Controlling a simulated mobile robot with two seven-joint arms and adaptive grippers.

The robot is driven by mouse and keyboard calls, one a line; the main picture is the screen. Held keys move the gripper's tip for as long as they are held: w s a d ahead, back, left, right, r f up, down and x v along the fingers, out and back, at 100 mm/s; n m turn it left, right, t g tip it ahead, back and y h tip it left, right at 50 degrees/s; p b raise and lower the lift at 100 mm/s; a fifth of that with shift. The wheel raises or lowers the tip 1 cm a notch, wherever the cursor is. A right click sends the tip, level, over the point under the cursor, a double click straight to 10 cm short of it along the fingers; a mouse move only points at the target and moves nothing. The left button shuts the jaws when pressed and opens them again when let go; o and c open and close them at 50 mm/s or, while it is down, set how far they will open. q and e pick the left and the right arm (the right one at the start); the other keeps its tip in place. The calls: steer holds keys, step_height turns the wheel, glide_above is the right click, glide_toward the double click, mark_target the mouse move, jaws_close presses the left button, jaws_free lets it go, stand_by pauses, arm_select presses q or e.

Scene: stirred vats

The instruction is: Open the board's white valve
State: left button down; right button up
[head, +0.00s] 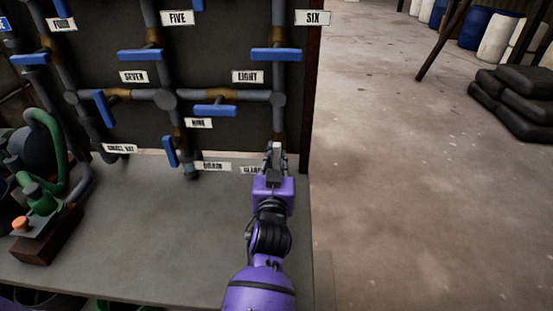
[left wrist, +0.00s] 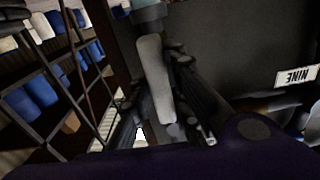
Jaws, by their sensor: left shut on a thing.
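The white valve (head: 275,148) is at the bottom right of the dark pipe board, on the rightmost vertical pipe above the bench. Only a small pale part of its handle shows in the head view. In the left wrist view its pale lever handle (left wrist: 153,72) stands lengthwise between the dark fingers. My left gripper (head: 274,157), on a purple arm, is shut on this handle; in the left wrist view its fingers (left wrist: 160,105) flank it. The label below the valve is partly hidden by the gripper. My right gripper is in neither view.
A green pump-like device (head: 42,200) stands on the grey bench (head: 150,235) at left. Open floor (head: 420,200) lies to the right.

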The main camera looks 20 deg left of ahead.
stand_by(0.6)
arm_select(q)
steer(key=c, duration=1.7)
jaws_free()
steer(key=shift+o, duration=0.2)
steer(key=shift+s, duration=0.1)
steer(key=v, duration=0.7)
steer(key=shift+s, duration=0.2)
steer(key=shift+d, duration=0.1)
